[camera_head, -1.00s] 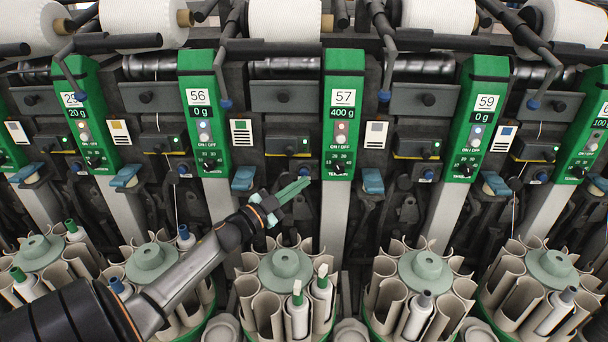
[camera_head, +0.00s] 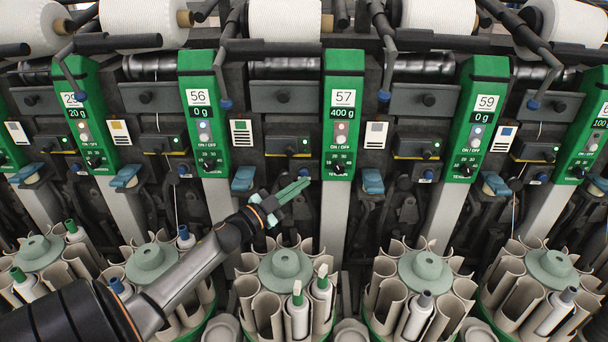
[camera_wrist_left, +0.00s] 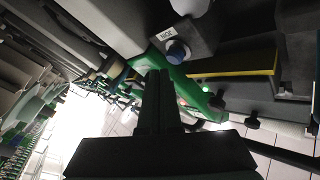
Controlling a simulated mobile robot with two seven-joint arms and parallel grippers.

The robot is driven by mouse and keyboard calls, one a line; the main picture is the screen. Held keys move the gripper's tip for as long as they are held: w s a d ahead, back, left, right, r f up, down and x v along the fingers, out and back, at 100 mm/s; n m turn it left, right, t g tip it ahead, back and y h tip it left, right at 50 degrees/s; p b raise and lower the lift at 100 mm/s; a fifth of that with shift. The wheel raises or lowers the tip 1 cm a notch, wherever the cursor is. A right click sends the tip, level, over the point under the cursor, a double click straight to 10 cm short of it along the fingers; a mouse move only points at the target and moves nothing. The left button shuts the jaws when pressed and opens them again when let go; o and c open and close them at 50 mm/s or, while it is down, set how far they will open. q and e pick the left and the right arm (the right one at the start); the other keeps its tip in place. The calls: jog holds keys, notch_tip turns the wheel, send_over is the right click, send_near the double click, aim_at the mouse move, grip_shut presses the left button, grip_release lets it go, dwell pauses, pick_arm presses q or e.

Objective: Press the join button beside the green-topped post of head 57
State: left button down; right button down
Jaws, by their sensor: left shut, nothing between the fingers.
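The green-topped post of head 57 (camera_head: 343,68) stands upright in the middle of the head view, its display reading 400 g. A small blue join button (camera_head: 304,170) with a white label sits just left of this post, low on the dark machine front. A blue button (camera_wrist_left: 178,51) with a label reading JOIN upside down shows in the left wrist view, past my fingertips. My left gripper (camera_head: 302,187) is shut and empty, its green fingers just below the join button in the picture. No contact with the button is visible. My right gripper is not in view.
Posts of heads 56 (camera_head: 197,70) and 59 (camera_head: 489,68) flank head 57, with similar blue buttons. A blue lever (camera_head: 243,178) lies left of my fingers. A round magazine (camera_head: 285,267) with several tubes stands below them. White yarn cones (camera_head: 284,18) lie along the top.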

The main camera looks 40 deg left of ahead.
pick_arm(q)
jog(key=shift+w+a, duration=0.1)
dwell(0.6)
jog(key=shift+w+a, duration=0.2)
jog(key=shift+w, duration=0.05)
jog(key=shift+w+a, duration=0.25)
jog(key=shift+w, duration=0.1)
dwell(0.9)
jog(key=shift+s, duration=0.1)
jog(key=shift+s+d+p, duration=0.45)
jog(key=shift+s+d, duration=0.1)
jog(key=shift+s, duration=0.05)
